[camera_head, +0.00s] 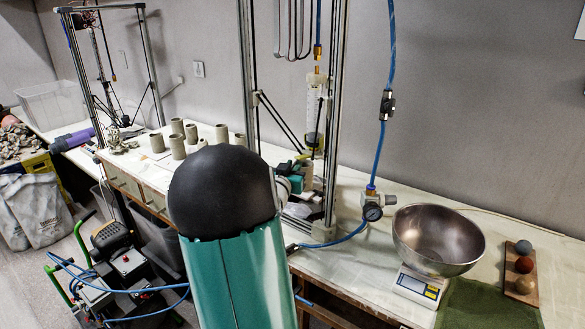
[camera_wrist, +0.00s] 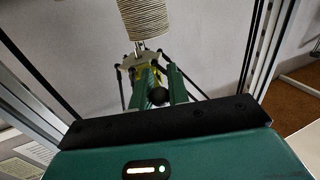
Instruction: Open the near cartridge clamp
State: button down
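In the wrist view my gripper (camera_wrist: 159,84) reaches away from its green body with two green fingers, which stand apart. A round black knob (camera_wrist: 157,97) shows between them; I cannot tell whether either finger touches it, or for certain that it belongs to the near clamp. Pale and yellowish parts lie behind the fingers. In the head view the clear cartridge (camera_head: 314,112) hangs upright in the nearer printer frame. My black and green arm covers much of the area below it, and my gripper is mostly hidden there. The clamp's state is not clear.
Metal posts (camera_head: 337,110) of the nearer printer stand close around my gripper. Several clay cylinders (camera_head: 178,147) stand at left on the bench. A steel bowl (camera_head: 438,238) on a scale, a gauge (camera_head: 372,212) and a wooden board with three balls (camera_head: 521,284) are at right.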

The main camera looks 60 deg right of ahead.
jog(key=shift+r+m+y, duration=0.4)
jog(key=shift+r+y, duration=0.55)
jog(key=shift+y, duration=0.45)
jog(key=c, duration=1.3)
grip_release()
jog(key=shift+c, duration=0.2)
jog(key=v, duration=1.3)
jog(key=shift+a, duration=0.45)
jog(key=shift+w, duration=0.1)
